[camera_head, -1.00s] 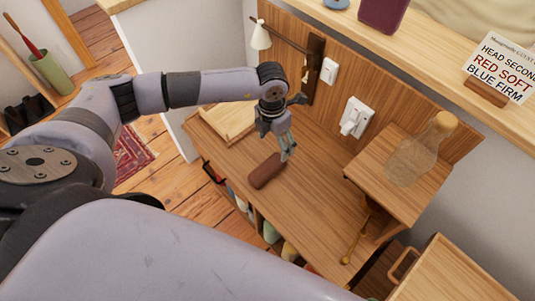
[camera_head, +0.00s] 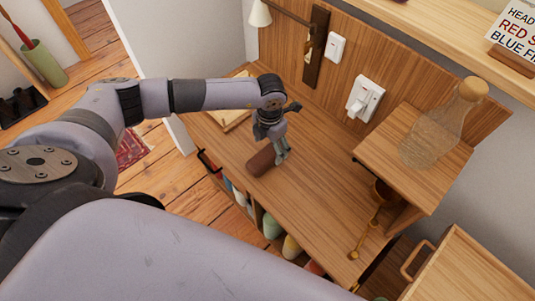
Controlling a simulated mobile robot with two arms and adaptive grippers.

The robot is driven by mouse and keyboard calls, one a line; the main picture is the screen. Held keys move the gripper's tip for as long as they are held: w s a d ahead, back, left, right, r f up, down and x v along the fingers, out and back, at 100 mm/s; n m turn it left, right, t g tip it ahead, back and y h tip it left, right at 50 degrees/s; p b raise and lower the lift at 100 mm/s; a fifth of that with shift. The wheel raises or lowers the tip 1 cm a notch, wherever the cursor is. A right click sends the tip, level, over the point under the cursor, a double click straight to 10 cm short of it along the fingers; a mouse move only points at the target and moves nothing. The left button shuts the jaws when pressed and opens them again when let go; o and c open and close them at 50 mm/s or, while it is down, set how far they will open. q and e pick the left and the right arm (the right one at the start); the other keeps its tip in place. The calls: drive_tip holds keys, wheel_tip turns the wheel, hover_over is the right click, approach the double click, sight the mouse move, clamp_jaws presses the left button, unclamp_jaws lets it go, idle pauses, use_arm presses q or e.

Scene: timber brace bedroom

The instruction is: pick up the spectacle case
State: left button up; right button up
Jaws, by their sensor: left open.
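The spectacle case (camera_head: 261,161) is a small brown rounded block lying on the wooden desk top (camera_head: 299,200). My left gripper (camera_head: 281,157) points down at the case's right end, with its fingers close to it. The fingers partly cover that end, and I cannot tell whether they touch it. The left gripper is open. My right gripper is not in view.
A glass bottle with a cork (camera_head: 444,124) stands on a raised wooden shelf (camera_head: 408,170) at the right. A lamp (camera_head: 259,14), a switch (camera_head: 335,46) and a socket (camera_head: 365,99) are on the back panel.

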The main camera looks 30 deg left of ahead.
sight(270, 152)
use_arm(q)
drive_tip(key=f+b, duration=0.2)
drive_tip(key=f, duration=0.1)
drive_tip(key=f+b, duration=0.1)
drive_tip(key=shift+w+f, duration=0.25)
drive_tip(key=shift+f, duration=0.1)
drive_tip(key=shift+r, duration=0.1)
drive_tip(key=shift+c, duration=0.3)
drive_tip(key=c, duration=1.2)
